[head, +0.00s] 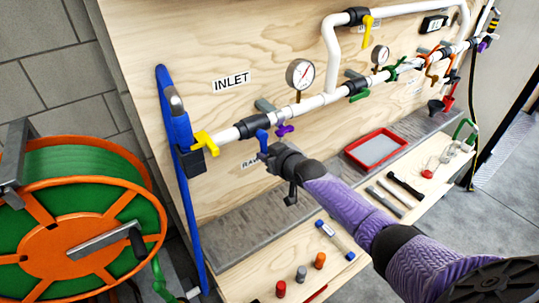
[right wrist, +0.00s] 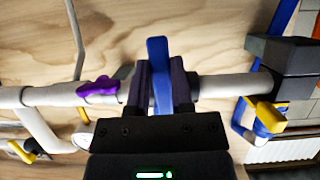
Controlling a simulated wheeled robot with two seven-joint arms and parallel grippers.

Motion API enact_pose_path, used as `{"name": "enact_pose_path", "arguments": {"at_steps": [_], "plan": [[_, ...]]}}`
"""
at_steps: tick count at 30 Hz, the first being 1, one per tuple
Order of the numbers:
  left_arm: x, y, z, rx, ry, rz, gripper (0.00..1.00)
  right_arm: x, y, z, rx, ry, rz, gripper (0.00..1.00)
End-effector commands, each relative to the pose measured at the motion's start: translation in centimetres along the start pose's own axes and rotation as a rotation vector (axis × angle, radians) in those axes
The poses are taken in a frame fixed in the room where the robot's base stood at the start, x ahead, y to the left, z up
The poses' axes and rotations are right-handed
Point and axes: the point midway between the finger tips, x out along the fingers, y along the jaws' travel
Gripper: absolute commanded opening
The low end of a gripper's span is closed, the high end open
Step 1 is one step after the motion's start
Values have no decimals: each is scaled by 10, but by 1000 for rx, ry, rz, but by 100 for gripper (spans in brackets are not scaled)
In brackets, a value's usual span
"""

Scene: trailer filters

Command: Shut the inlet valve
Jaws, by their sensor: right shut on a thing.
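The white pipe (head: 310,103) runs along the plywood board, with the INLET label (head: 231,81) above its left part. A blue valve lever (head: 262,140) sits below a black valve body (head: 252,126) on that part. My right gripper (head: 268,155) is at this lever. In the right wrist view, the gripper (right wrist: 163,85) is shut on the blue lever (right wrist: 159,75), one finger on each side. The lever lies across the pipe line there; the fingers hide the valve body. My left gripper is in neither view.
A yellow handle (head: 205,142) is left of the lever, and a purple handle (head: 284,130) close to its right. A gauge (head: 300,74) stands above the pipe. A red tray (head: 376,149) and loose tools lie on the shelf below. A hose reel (head: 75,235) stands left.

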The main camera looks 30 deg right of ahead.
Motion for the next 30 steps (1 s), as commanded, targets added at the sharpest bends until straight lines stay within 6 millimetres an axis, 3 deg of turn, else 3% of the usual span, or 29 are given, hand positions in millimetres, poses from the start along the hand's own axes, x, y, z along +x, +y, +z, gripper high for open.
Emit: {"name": "enact_pose_path", "arguments": {"at_steps": [19, 20, 24, 30], "plan": [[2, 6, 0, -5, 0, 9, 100, 0, -3, 0, 41, 0, -17, 0], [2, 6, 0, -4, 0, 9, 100, 0, -3, 0, 41, 0, -17, 34], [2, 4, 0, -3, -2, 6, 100, 0, -2, 0, 40, 1, -17, 63], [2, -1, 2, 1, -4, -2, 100, 0, -2, 0, 39, 1, -16, 63]]}}
